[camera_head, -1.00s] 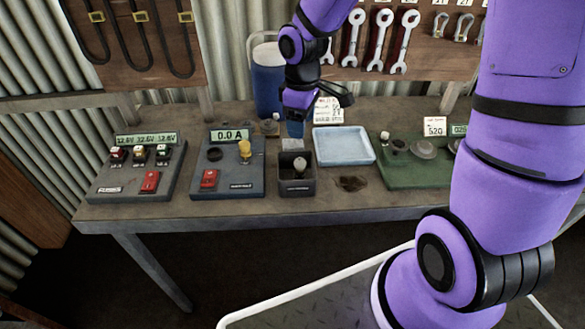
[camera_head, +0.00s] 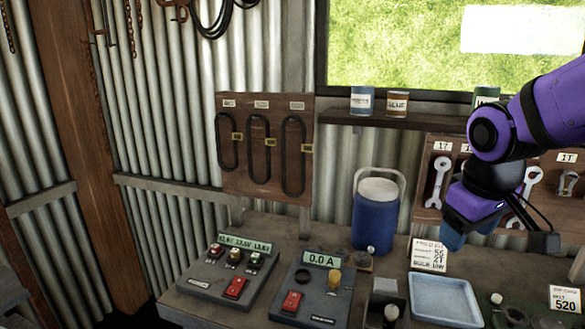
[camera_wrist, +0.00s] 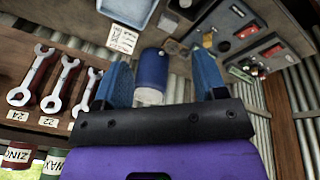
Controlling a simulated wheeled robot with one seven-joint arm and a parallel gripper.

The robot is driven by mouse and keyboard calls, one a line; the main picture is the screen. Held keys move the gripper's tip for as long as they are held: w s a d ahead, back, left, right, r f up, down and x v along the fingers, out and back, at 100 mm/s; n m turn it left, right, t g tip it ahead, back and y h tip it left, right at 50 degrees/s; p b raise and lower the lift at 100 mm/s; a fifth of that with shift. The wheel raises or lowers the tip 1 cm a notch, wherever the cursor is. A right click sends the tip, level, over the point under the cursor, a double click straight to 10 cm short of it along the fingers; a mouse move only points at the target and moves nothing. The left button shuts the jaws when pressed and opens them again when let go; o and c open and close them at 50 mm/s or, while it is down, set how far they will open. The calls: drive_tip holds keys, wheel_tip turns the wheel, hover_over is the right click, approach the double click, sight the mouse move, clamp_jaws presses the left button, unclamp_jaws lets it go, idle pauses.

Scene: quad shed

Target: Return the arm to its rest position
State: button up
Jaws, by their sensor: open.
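My gripper (camera_head: 482,230) is at the right in the head view, pointing down in front of the wrench board (camera_head: 535,190) and right of a blue drinks cooler (camera_head: 376,222). In the wrist view, its two blue finger pads (camera_wrist: 163,78) stand wide apart with nothing held between them. The cooler (camera_wrist: 151,72) shows beyond the gap. The gripper appears raised above the workbench (camera_head: 365,270). The upper arm is mostly outside the head view.
A shelf (camera_head: 400,122) with cans runs under the window. Belts hang on a board (camera_head: 265,185).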

drive_tip(key=s+d+r+m+t+y, duration=0.1)
drive_tip(key=s+r+m, duration=0.3)
drive_tip(key=s, duration=0.7)
drive_tip(key=shift+d+r+t, duration=0.65)
drive_tip(key=shift+r+t, duration=0.05)
drive_tip(key=shift+r, duration=0.35)
